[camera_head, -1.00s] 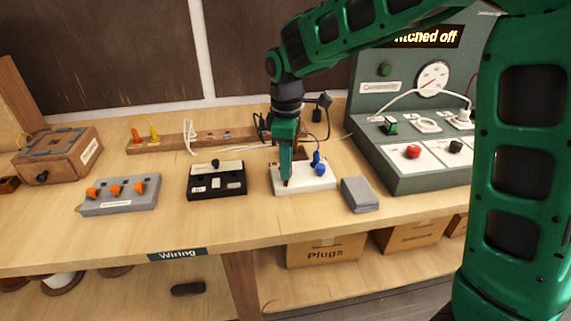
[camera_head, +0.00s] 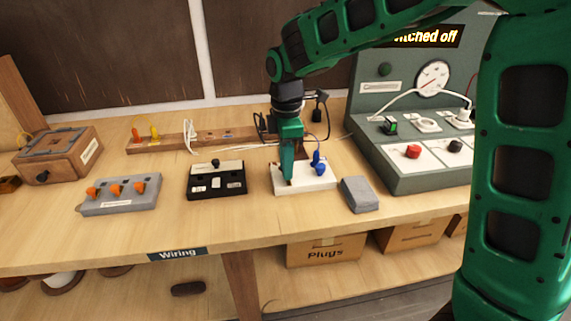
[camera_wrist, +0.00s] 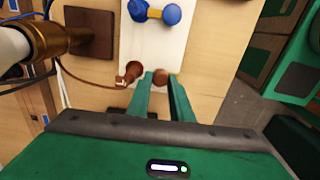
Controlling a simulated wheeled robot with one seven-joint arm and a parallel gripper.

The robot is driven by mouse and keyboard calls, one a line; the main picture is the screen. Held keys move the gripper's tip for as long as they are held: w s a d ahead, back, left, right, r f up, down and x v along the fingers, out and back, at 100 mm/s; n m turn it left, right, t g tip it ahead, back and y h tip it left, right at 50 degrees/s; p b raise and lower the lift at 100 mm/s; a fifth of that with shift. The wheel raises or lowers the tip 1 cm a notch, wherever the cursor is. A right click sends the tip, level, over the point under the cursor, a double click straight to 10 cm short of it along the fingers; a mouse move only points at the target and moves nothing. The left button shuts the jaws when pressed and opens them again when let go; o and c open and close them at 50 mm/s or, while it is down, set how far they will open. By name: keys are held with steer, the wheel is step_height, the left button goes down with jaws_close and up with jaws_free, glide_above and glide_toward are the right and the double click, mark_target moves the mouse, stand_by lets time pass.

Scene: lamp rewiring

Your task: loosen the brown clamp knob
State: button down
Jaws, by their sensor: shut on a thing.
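A white terminal block (camera_head: 314,184) sits on the bench below my gripper (camera_head: 288,181); it also shows in the wrist view (camera_wrist: 155,45). In the wrist view, my gripper (camera_wrist: 166,76) has its fingertips on either side of the round brown clamp knob (camera_wrist: 160,78) and is shut on it. Just left of that knob is another brown piece (camera_wrist: 130,72) with a brown wire running to it. Two blue pieces (camera_wrist: 172,14) stand at the block's far end. In the head view the brown knob is mostly hidden behind my fingers.
A grey box (camera_head: 360,194) lies right of the block, and a black switch unit (camera_head: 216,181) lies left. The grey-green test panel (camera_head: 430,180) stands further right. Wires run behind my gripper. The bench front is clear.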

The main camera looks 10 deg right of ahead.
steer(key=shift+w+d+r, duration=0.15)
steer(key=shift+w, duration=0.15)
steer(key=c, duration=1.8)
jaws_free()
steer(key=shift+c, duration=0.2)
steer(key=shift+s, duration=0.1)
steer(key=shift+s, duration=0.1)
step_height(320, 180, up, 10)
steer(key=shift+r, duration=0.25)
